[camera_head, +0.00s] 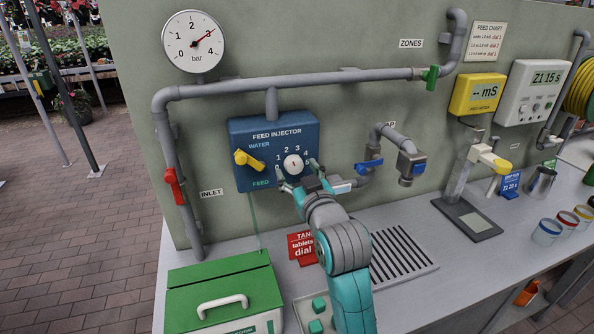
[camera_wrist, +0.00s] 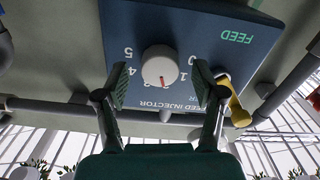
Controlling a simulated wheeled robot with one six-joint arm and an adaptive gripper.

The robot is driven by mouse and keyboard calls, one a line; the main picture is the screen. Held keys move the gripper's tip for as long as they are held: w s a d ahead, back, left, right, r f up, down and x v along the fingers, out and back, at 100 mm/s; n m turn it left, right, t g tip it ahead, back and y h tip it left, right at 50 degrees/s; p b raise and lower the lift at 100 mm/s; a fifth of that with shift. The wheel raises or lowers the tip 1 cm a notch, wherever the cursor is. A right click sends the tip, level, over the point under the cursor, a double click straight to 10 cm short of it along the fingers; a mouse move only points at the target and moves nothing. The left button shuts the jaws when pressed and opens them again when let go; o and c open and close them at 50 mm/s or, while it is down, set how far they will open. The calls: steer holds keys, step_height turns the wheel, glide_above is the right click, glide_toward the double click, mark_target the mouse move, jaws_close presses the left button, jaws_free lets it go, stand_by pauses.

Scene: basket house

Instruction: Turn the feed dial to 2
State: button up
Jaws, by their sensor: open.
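The feed dial (camera_head: 293,164) is a round white knob on the blue feed injector box (camera_head: 242,135), with numbers around it. In the wrist view the dial (camera_wrist: 160,67) appears upside down; its small red mark points down in the picture, toward the numbers at the 2 to 3 side. The exact number cannot be read. My gripper (camera_head: 299,176) is in front of the dial. In the wrist view my gripper (camera_wrist: 161,84) is open, one finger on each side of the knob, with visible gaps and no clear contact.
A yellow water/feed lever (camera_head: 249,160) sits left of the dial, close to one finger in the wrist view. A blue-handled valve (camera_head: 369,163) is on the right. Below are a green box (camera_head: 222,285), a red sign (camera_head: 301,248) and a drain grate (camera_head: 402,253).

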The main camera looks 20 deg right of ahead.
steer(key=s, duration=1.1)
steer(key=shift+f, duration=0.1)
steer(key=shift+m+g, duration=0.5)
steer(key=shift+g, duration=0.3)
steer(key=s+f, duration=0.5)
steer(key=f, duration=0.2)
steer(key=s+f, duration=0.5)
steer(key=f, duration=0.2)
steer(key=s+f, duration=0.5)
steer(key=f, duration=0.2)
steer(key=shift+s, duration=0.35)
steer(key=s+f, duration=0.2)
steer(key=s, duration=1.1)
steer(key=s+f+m+g, duration=0.1)
steer(key=s+f, duration=0.2)
steer(key=s, duration=0.9)
steer(key=shift+s+f+g, duration=0.25)
steer(key=shift+s+g, duration=0.05)
steer(key=shift+s, duration=0.1)
